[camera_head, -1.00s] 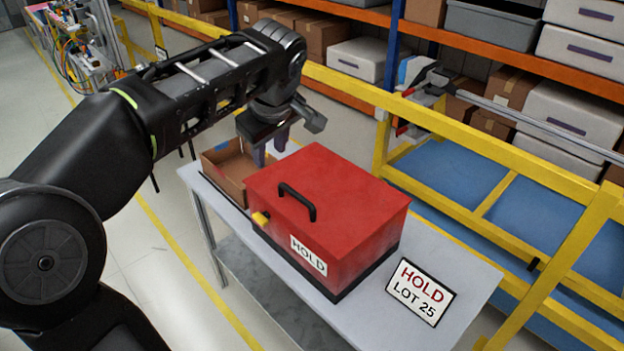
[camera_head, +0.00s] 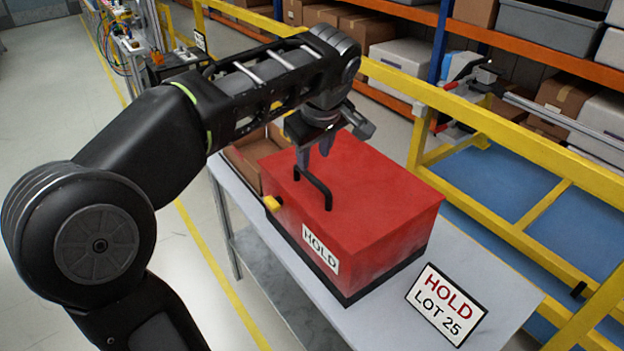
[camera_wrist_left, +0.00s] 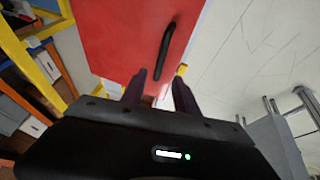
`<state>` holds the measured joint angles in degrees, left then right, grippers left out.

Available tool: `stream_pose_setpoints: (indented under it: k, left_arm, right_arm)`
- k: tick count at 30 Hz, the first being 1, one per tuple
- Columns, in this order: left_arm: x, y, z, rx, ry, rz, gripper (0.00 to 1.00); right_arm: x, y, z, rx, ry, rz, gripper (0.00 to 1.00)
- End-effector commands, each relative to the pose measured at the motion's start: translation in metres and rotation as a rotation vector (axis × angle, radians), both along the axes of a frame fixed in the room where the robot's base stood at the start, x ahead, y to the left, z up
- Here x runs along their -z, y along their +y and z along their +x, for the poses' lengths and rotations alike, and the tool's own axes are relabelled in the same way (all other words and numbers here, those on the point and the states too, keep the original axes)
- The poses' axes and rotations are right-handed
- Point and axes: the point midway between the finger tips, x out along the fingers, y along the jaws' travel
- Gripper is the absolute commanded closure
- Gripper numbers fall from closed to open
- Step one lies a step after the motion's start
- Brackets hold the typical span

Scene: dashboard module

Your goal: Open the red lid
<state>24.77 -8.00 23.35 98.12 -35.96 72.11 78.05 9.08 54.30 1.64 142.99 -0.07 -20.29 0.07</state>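The red lid (camera_head: 375,195) is closed on a red box that stands on a grey table. A black bar handle (camera_head: 325,190) stands up from it, and a yellow latch (camera_head: 272,203) sits on the front side. My left gripper (camera_head: 313,163) is over the lid beside the far end of the handle, fingers pointing down. In the left wrist view the red lid (camera_wrist_left: 115,40) and handle (camera_wrist_left: 165,50) lie beyond the fingertips. The left gripper (camera_wrist_left: 159,77) is open and empty there, with a gap between its fingers. Contact with the handle cannot be told. My right gripper is not in view.
An open cardboard box (camera_head: 250,155) stands behind the red box on the table (camera_head: 390,310). A "HOLD LOT 25" sign (camera_head: 446,304) is at the table's right. A yellow rail (camera_head: 480,120) and shelving run behind. The floor at left is clear.

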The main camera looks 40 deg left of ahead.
Motion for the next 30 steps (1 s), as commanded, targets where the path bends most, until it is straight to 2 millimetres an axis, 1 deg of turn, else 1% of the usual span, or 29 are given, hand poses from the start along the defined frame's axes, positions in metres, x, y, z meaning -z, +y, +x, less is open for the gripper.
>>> stream_pose_setpoints:
  k: [7,11,14,24,27,30]
  left_arm:
    - [-0.001,0.000,0.000,0.000,0.000,0.000,0.64]
    - [0.002,0.001,0.001,0.000,0.001,0.000,0.64]
    - [0.010,0.004,0.003,-0.001,0.003,0.000,0.64]
    - [0.056,0.020,0.017,-0.001,0.004,-0.002,0.64]
    - [0.065,0.023,0.020,0.000,0.004,-0.001,0.64]
    - [0.069,0.024,0.021,0.001,0.001,-0.001,0.64]
  right_arm:
    - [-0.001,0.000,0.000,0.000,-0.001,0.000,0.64]
    - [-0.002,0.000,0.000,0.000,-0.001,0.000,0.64]
    - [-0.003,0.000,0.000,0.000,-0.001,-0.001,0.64]
    - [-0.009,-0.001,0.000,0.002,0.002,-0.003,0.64]
    - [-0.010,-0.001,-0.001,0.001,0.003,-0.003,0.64]
    - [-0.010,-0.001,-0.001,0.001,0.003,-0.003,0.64]
